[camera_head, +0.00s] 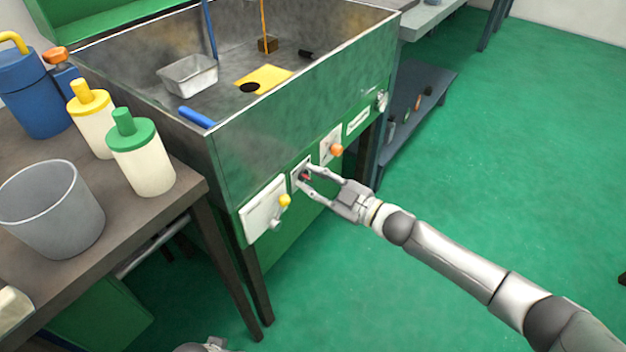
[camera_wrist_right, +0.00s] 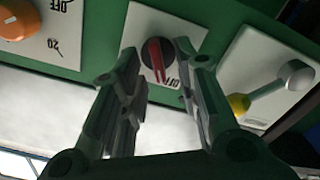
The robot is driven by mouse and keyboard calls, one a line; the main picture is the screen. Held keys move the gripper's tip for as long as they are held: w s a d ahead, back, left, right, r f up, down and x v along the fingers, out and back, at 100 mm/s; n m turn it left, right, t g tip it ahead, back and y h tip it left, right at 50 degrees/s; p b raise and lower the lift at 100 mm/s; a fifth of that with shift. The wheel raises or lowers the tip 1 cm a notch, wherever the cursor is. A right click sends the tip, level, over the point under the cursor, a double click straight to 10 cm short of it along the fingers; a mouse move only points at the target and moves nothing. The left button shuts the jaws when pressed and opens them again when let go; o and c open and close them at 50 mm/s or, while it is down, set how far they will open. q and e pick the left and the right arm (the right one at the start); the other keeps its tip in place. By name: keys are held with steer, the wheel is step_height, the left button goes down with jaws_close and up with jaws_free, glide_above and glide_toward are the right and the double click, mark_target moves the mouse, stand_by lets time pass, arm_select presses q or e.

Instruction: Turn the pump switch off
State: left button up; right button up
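The pump switch (camera_wrist_right: 158,60) is a dark round knob with a red pointer on a white plate (camera_wrist_right: 143,22) marked OFF. In the head view the switch (camera_head: 304,175) shows small on the front panel of the metal sink, between my fingertips. My right gripper (camera_head: 306,183) is at the panel with its fingers spread. In the wrist view the open right gripper (camera_wrist_right: 166,72) has one finger on each side of the knob, with gaps visible; contact is not seen.
A yellow-knobbed lever (camera_head: 284,201) on a white plate sits left of the switch, and an orange knob (camera_head: 337,150) to its right. A table with a grey bucket (camera_head: 52,210) and bottles stands at left. Green floor (camera_head: 480,180) is clear at right.

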steer(key=v, duration=1.1)
steer(key=shift+s+d, duration=0.2)
steer(key=shift+d, duration=0.1)
